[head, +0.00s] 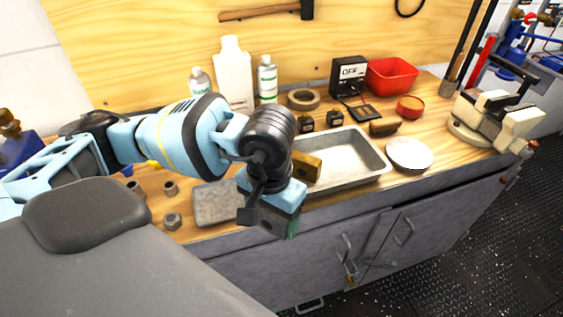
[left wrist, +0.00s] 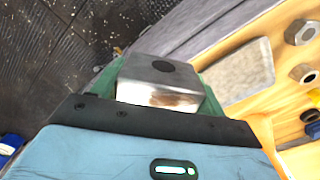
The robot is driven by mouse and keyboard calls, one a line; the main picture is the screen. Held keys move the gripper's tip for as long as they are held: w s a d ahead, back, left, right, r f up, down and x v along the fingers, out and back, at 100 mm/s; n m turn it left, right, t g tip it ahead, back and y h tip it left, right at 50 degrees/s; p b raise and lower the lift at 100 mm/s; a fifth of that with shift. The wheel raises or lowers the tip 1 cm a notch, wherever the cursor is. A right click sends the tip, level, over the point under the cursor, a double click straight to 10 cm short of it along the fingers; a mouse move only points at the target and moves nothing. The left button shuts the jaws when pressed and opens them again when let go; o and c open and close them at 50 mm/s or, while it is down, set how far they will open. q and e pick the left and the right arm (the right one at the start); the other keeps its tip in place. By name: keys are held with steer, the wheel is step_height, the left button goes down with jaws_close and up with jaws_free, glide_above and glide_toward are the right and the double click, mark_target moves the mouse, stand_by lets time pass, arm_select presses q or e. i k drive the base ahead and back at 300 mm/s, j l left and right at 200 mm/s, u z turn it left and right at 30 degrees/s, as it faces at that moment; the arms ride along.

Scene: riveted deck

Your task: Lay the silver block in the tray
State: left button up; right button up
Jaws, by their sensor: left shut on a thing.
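My left gripper (head: 278,222) is shut on the silver block (left wrist: 160,78), which shows between its green fingers in the left wrist view. The block has a dark round spot on its upper face and a brownish patch on its near side. In the head view the gripper mostly hides it. The gripper is in front of the bench's front edge, left of and nearer than the tray. The shallow metal tray (head: 362,178) lies on the bench. A brass-coloured block (head: 307,167) shows at the tray's left end, partly hidden by my gripper. My right gripper is not in view.
A grey slab (head: 214,204) lies left of the tray, with several nuts beside it. A white round dish (head: 409,153) is close to the tray's right. Bottles (head: 233,72), a tape roll (head: 303,99) and a red bin (head: 391,75) stand behind. A vise (head: 490,118) is far right.

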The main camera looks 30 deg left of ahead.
mark_target(341, 165)
steer(key=u, duration=2.35)
steer(key=k+l, duration=0.1)
steer(key=l, duration=0.4)
steer(key=k+l, duration=0.1)
steer(key=l, duration=0.4)
steer(key=k+l, duration=0.1)
steer(key=l, duration=0.4)
steer(key=k+l, duration=0.1)
steer(key=l, duration=0.35)
steer(key=k+l, duration=0.15)
steer(key=l, duration=0.35)
steer(key=k+l, duration=0.1)
steer(key=l, duration=0.4)
steer(key=k+l, duration=0.1)
steer(key=l, duration=0.4)
steer(key=i, duration=0.4)
